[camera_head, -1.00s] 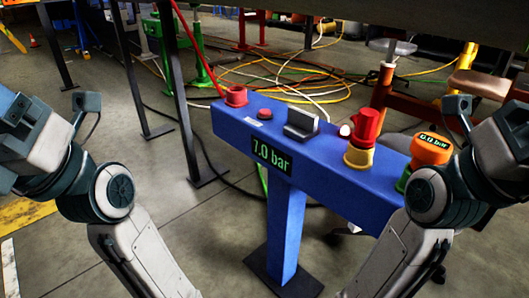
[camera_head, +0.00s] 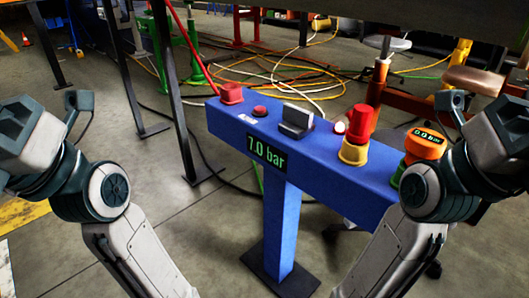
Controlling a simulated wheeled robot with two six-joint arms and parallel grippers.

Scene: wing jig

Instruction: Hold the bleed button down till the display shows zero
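A blue post-mounted panel (camera_head: 325,160) stands ahead of me. The green display (camera_head: 266,153) on its front reads 7.0 bar. A small red button (camera_head: 260,111) and a small pale button with a red edge (camera_head: 339,127) sit on its top. I cannot tell which is the bleed button. An orange gauge (camera_head: 424,144) at the right end reads 0.0 bar. My two arms show at the left and right edges, apart from both buttons. Neither gripper's fingers are in view.
On the panel's top are a red fitting (camera_head: 231,93) with a red hose, a grey block (camera_head: 296,120) and a red knob on a yellow base (camera_head: 354,153). Dark table legs stand to the left. Cables lie on the floor behind.

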